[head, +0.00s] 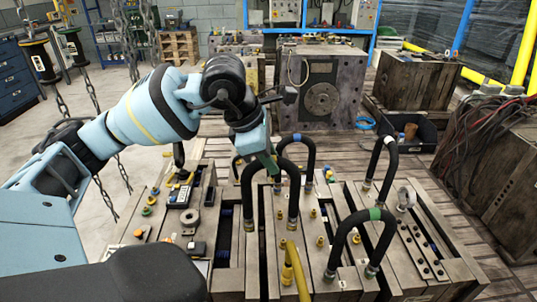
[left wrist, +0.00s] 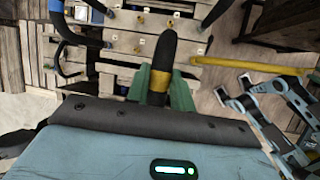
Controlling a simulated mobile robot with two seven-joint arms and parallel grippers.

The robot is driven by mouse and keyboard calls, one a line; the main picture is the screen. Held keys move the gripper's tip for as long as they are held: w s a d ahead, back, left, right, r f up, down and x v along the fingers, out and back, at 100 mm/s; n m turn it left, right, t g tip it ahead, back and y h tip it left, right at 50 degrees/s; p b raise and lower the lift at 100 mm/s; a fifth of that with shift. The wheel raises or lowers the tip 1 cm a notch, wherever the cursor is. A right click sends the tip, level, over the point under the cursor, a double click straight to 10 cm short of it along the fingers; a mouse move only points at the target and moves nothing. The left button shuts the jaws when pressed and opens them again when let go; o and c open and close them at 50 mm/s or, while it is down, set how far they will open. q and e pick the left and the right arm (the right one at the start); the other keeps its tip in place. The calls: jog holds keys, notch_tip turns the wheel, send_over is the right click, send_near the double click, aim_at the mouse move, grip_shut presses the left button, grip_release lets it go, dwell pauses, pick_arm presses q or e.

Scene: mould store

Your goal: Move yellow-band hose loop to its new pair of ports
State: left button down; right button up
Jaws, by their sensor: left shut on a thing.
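The yellow-band hose loop (head: 248,188) is a black arch standing upright on the slotted mould plate (head: 312,262). Its two metal ends meet the plate top; I cannot tell whether they are seated in ports. My left gripper (head: 270,165) comes down over the top of the arch. In the left wrist view its green fingers (left wrist: 160,88) are shut around the hose at the yellow band (left wrist: 159,99). The band is hidden in the head view. Brass-yellow fittings (head: 320,241) dot the plate. My right gripper is not in view.
A green-band hose loop (head: 347,225) stands at right front, a white-band loop (head: 370,168) behind it, and a blue-band loop (head: 311,160) behind the held one. Loose small parts lie on the plate's left.

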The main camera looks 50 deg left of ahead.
pick_arm(q)
notch_tip(320, 180, up, 2)
jog(key=shift+r+p, duration=0.1)
jog(key=shift+p, duration=0.6)
jog(key=shift+r+p, duration=0.75)
jog(key=shift+r, duration=0.1)
jog(key=shift+r+p, duration=0.9)
jog(key=shift+r, duration=0.25)
jog(key=shift+r+p, duration=0.7)
jog(key=shift+r, duration=0.15)
notch_tip(320, 180, up, 4)
jog(key=p, duration=0.3)
jog(key=shift+r, duration=0.15)
